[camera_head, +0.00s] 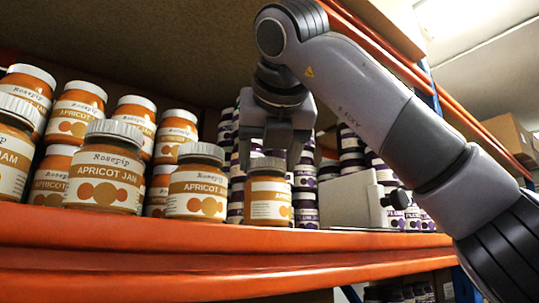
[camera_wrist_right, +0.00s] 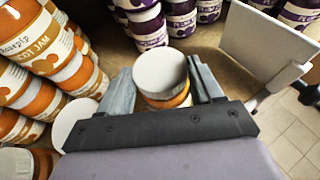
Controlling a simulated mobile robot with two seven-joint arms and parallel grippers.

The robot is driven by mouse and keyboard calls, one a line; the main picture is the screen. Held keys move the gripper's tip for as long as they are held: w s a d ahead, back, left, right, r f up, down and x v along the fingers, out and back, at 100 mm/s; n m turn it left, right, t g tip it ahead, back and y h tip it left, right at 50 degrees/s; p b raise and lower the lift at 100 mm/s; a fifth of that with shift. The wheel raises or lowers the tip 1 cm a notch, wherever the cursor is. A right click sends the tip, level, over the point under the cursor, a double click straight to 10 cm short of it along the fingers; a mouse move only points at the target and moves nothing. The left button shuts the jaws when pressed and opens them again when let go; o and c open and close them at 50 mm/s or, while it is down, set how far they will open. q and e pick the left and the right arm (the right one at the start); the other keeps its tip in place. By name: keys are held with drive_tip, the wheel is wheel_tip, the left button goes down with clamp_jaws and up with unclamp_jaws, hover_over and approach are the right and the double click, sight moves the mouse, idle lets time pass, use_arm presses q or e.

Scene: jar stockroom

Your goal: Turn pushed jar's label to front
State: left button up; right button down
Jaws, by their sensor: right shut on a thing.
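An apricot jam jar (camera_head: 268,198) stands at the shelf's front edge, at the right end of the apricot jars. Its label is turned partly away: small print faces front and the orange circles show only at its right edge. My right gripper (camera_head: 271,150) reaches down from above, shut on this jar near its lid. In the right wrist view the jar's white lid (camera_wrist_right: 160,70) sits between the two fingers of the right gripper (camera_wrist_right: 163,90). My left gripper is not in view.
An apricot jar (camera_head: 197,185) with its label facing front stands close on the left, with several more beyond. Purple plum jars (camera_head: 305,195) are stacked behind and right. A white divider panel (camera_head: 345,200) stands to the right. The orange shelf beam (camera_head: 200,245) runs along the front.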

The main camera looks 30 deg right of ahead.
drive_tip(key=shift+f, duration=0.2)
idle(0.6)
drive_tip(key=shift+c, duration=0.5)
unclamp_jaws()
drive_tip(key=shift+f, duration=0.1)
drive_tip(key=b+v, duration=0.1)
drive_tip(key=v, duration=0.6)
drive_tip(key=shift+s, duration=0.15)
